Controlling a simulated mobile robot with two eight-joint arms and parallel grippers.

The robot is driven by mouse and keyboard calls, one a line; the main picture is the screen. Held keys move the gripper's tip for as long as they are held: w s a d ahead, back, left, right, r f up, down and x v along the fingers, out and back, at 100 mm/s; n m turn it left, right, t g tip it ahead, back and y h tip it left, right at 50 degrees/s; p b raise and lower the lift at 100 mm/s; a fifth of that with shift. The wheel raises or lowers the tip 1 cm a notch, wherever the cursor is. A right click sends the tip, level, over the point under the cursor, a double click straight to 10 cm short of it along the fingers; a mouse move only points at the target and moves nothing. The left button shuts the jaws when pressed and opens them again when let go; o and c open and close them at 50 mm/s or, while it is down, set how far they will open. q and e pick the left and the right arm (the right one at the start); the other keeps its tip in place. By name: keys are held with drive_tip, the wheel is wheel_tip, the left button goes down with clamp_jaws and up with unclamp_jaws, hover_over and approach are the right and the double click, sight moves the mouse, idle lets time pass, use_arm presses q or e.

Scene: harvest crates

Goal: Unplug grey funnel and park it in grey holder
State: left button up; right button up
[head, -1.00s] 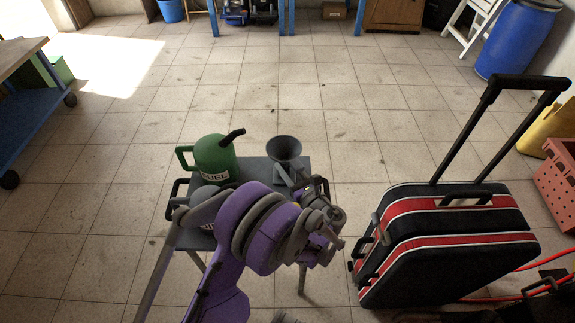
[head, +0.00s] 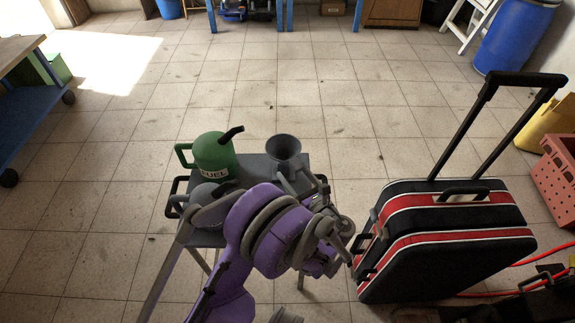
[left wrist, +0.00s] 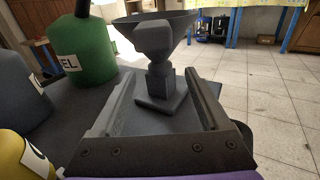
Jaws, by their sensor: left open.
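The grey funnel (head: 284,147) stands upright at the back right of a small dark table, mouth up. In the left wrist view its cone (left wrist: 180,22) rises behind a blocky grey grip (left wrist: 155,40). Its narrow neck goes down to a square grey block with a flat base plate (left wrist: 160,103), apparently the grey holder, on the table top. My left gripper (left wrist: 160,76) is open and empty. Its two fingers point at the funnel's stand, with a gap between them and the grip above. In the head view my wrist hides most of the fingers.
A green fuel can (head: 214,155) stands left of the funnel on the table (head: 257,168). A grey can (left wrist: 20,95) and a yellow can (left wrist: 18,160) are at the left in the wrist view. A black and red suitcase (head: 445,255) stands close on the right. The floor behind is clear.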

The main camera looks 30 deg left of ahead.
use_arm(q)
drive_tip(key=p+v, duration=0.1)
drive_tip(key=v, duration=0.5)
drive_tip(key=shift+s+d, duration=0.15)
idle(0.3)
